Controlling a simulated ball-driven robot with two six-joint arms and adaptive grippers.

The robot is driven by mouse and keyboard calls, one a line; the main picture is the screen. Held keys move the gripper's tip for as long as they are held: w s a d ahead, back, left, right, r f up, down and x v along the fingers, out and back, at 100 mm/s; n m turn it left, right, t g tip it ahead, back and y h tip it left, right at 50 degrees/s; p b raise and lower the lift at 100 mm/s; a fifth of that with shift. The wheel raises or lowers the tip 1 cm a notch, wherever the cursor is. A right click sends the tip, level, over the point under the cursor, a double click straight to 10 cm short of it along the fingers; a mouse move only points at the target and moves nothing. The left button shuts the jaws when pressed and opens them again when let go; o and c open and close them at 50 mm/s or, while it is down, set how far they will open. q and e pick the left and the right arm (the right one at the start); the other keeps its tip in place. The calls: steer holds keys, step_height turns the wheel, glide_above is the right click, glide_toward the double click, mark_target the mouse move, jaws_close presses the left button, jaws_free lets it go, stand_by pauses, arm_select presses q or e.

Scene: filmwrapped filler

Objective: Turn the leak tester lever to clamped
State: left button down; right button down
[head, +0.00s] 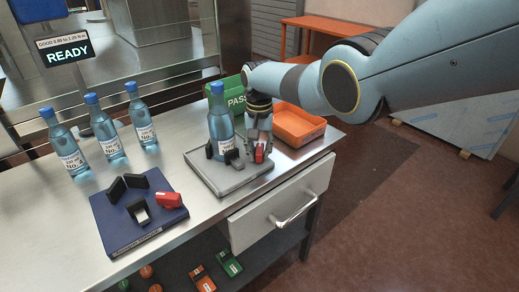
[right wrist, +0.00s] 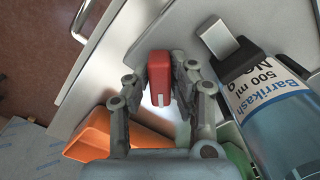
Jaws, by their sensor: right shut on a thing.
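The red lever (head: 260,155) stands at the right side of a grey fixture plate (head: 213,181), which I take for the leak tester. My right gripper (head: 259,145) comes down over this lever from behind. In the right wrist view, the gripper (right wrist: 160,85) has its fingers on both sides of the red lever (right wrist: 159,70) and is shut on it. A blue-capped bottle (head: 220,130) stands upright on the plate beside the lever, between dark clamp pads (head: 234,158). My left gripper is out of view.
A blue fixture (head: 110,228) with dark pads and another red lever (head: 169,200) lies at front left. Several bottles (head: 110,140) stand behind it. A green PASS bin (head: 229,98) and an orange bin (head: 300,126) are behind the plate. A READY display (head: 68,52) stands at back left.

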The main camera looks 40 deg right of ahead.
mark_target(259, 149)
stand_by(0.5)
steer(key=c, duration=1.2)
jaws_free()
steer(key=shift+o, duration=0.2)
step_height(259, 149, up, 12)
